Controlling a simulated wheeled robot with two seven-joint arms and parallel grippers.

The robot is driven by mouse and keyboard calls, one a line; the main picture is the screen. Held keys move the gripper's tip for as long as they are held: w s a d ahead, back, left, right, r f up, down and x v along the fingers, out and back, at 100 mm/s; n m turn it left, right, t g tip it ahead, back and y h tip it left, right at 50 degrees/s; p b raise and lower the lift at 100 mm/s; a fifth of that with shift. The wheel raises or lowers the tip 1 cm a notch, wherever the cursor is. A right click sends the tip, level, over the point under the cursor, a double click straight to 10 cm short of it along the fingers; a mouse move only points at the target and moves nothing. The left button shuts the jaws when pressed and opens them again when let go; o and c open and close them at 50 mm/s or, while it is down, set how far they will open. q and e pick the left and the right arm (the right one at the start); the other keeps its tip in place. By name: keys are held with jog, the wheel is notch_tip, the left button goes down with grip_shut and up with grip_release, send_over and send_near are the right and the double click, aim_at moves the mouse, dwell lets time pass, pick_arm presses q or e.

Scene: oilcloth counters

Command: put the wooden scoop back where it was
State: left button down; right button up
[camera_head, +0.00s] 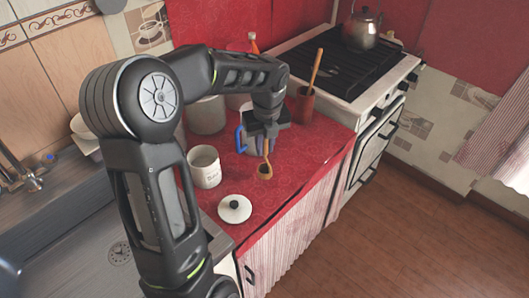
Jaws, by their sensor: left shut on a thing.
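The wooden scoop (265,170) hangs below my left gripper (265,136), with its small bowl low over the red oilcloth counter (290,180). My left gripper is shut on the upper part of its handle, which the gripper partly hides. I cannot tell whether the bowl touches the cloth. A white lettered canister (205,168) stands open to the left of the scoop. A white lid with a black knob (234,208) lies on the cloth in front of them. My right gripper is not in view.
A blue-handled vessel (240,138) stands close behind the scoop. A reddish-brown holder (305,105) with a wooden utensil stands farther back, beside the stove (345,75) with its kettle (361,32). Another pale canister (206,116) is partly behind my arm. The counter's right front is clear.

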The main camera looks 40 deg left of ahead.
aim_at(265, 153)
pick_arm(q)
jog(key=shift+f, duration=1.55)
jog(key=shift+f, duration=0.15)
jog(key=c, duration=1.3)
grip_release()
jog(key=shift+c, duration=0.2)
notch_tip(265, 153, up, 12)
jog(key=d, duration=0.1)
jog(key=shift+s+d, duration=0.15)
jog(key=shift+s, duration=0.25)
